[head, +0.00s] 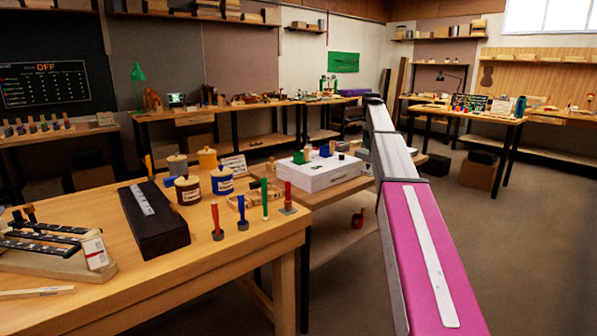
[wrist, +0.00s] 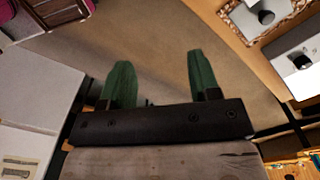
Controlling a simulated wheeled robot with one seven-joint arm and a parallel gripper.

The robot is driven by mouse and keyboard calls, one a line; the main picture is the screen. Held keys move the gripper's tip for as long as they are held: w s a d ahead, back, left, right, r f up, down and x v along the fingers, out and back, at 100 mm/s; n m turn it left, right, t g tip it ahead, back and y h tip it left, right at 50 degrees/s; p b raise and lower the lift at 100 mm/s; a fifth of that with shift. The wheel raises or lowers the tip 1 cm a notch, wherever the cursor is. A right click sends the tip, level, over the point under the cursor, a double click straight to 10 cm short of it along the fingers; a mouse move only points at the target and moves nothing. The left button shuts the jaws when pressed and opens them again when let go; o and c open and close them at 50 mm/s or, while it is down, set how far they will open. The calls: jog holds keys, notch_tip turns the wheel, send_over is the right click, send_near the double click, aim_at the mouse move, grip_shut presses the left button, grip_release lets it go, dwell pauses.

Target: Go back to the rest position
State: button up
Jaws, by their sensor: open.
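My gripper (wrist: 162,82) shows in the wrist view with two green fingers spread apart. It is open, and nothing is between the fingers. Bare floor (wrist: 150,40) lies beyond them. In the head view my pink and grey arm reaches away into the room, right of the near workbench (head: 265,238). The gripper itself cannot be made out in the head view.
The near bench holds a black case (head: 154,222), lidded jars (head: 188,190) and several upright coloured tools (head: 216,222). A white box (head: 318,175) sits on a lower table behind. Open floor (head: 520,250) lies to the right, with benches along the walls.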

jog(key=s+a+f+n, duration=0.25)
jog(key=s+f, duration=0.35)
jog(key=f, duration=0.3)
jog(key=s+a+f+n, duration=0.2)
jog(key=s+f+n, duration=0.2)
jog(key=s+f, duration=0.4)
jog(key=s+a+f+n, duration=0.25)
jog(key=s+f, duration=0.25)
jog(key=f, duration=0.6)
jog(key=s+a+f+n, duration=0.2)
jog(key=s+f+n, duration=0.2)
jog(key=s+f, duration=0.3)
jog(key=s+a+f+n, duration=0.2)
jog(key=s+f+n, duration=0.3)
jog(key=s, duration=1.1)
notch_tip(320, 180, down, 2)
jog(key=shift+f+n, duration=0.2)
jog(key=shift+n, duration=0.1)
